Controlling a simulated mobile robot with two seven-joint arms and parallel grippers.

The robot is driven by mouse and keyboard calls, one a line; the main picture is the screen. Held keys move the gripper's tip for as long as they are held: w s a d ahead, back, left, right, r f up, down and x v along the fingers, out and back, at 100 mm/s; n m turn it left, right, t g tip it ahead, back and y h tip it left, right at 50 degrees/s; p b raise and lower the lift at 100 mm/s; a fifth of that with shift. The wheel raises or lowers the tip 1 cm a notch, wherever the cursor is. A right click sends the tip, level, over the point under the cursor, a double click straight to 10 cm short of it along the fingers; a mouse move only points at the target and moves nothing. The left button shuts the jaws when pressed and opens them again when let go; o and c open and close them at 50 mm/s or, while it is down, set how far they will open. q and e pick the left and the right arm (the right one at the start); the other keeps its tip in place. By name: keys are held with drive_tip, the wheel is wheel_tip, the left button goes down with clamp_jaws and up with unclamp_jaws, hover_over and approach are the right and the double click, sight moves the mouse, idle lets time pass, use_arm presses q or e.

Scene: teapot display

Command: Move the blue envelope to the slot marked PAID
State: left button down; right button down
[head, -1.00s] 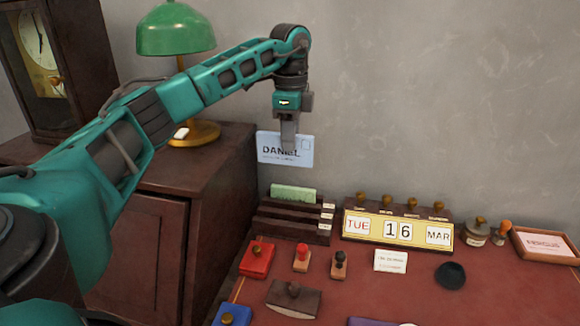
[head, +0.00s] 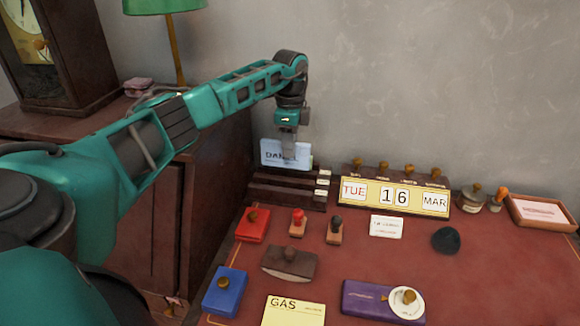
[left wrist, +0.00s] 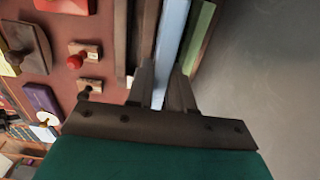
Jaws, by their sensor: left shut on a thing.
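The pale blue envelope (head: 270,153), with "DANIEL" on it, stands upright at the back of the dark letter rack (head: 262,191). My left gripper (head: 289,156) points down and is shut on its upper part. In the left wrist view the blue envelope (left wrist: 172,38) runs edge-on between the fingers, beside a green envelope (left wrist: 200,38). The green one is hidden behind the blue one in the head view. I cannot tell whether the blue envelope's lower edge is in a slot or just above. The small slot labels (head: 322,183) are too small to read.
A yellow calendar block (head: 395,198) stands right of the rack. Stamps, a red pad (head: 253,225), a blue pad (head: 225,291) and a GAS card (head: 293,311) lie in front on the red desk top. The wall is close behind.

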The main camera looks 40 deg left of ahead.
sight(290, 167)
use_arm(q)
drive_tip(key=shift+f+b, duration=0.3)
drive_tip(key=shift+f, duration=2.75)
drive_tip(key=shift+f, duration=0.2)
drive_tip(key=c, duration=1.3)
unclamp_jaws()
drive_tip(key=shift+r, duration=0.1)
wheel_tip(290, 167, up, 12)
drive_tip(key=shift+r+p, duration=0.15)
drive_tip(key=shift+p, duration=0.55)
